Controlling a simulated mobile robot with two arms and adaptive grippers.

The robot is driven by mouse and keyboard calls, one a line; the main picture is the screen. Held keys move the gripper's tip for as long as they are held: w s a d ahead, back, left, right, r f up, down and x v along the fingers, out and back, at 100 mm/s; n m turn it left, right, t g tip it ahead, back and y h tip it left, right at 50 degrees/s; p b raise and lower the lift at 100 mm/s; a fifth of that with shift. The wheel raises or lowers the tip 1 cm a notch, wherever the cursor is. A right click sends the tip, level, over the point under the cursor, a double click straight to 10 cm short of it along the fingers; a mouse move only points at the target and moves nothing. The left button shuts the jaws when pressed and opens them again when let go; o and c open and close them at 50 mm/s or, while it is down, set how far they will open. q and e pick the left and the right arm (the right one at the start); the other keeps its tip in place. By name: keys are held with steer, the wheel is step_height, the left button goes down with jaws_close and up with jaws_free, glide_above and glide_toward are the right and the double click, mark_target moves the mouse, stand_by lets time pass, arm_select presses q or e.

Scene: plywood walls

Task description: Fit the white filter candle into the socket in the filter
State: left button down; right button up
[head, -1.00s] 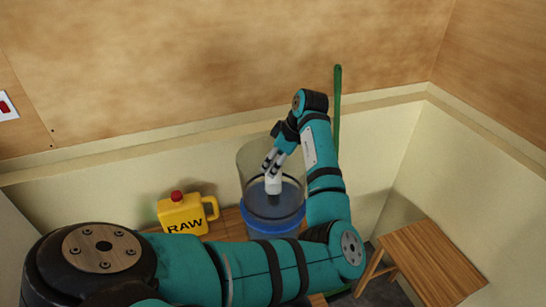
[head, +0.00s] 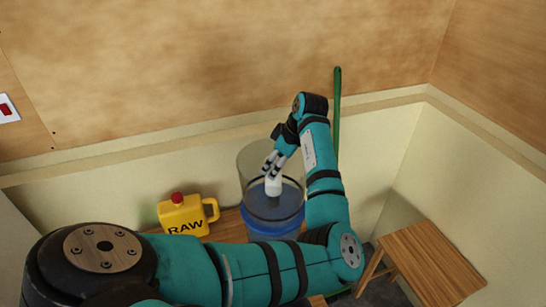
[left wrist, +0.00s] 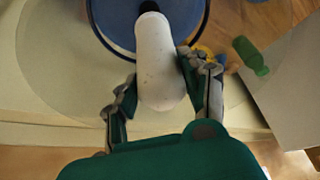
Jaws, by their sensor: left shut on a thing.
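The white filter candle (head: 273,187) is held inside the clear upper part of the filter (head: 254,160), above its dark blue inner floor. My left gripper (head: 271,167) is shut on the candle, with its fingers on either side of it. In the left wrist view the candle (left wrist: 160,62) lies between the fingers of the left gripper (left wrist: 158,70), its far end over the round blue floor (left wrist: 112,22). A small dark spot shows at that far end. The socket is hidden behind the candle, so I cannot tell whether they touch. My right gripper is not in view.
A yellow jug marked RAW (head: 184,216) with a red cap stands left of the filter. A wooden stool (head: 433,262) stands at the right. A green pole (head: 337,110) leans at the wall behind my arm. Walls close in at the back and right.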

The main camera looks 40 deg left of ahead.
arm_select(q)
steer(key=shift+f+b, duration=0.65)
steer(key=shift+f, duration=1.15)
stand_by(0.7)
steer(key=c, duration=0.6)
jaws_free()
steer(key=v, duration=1.2)
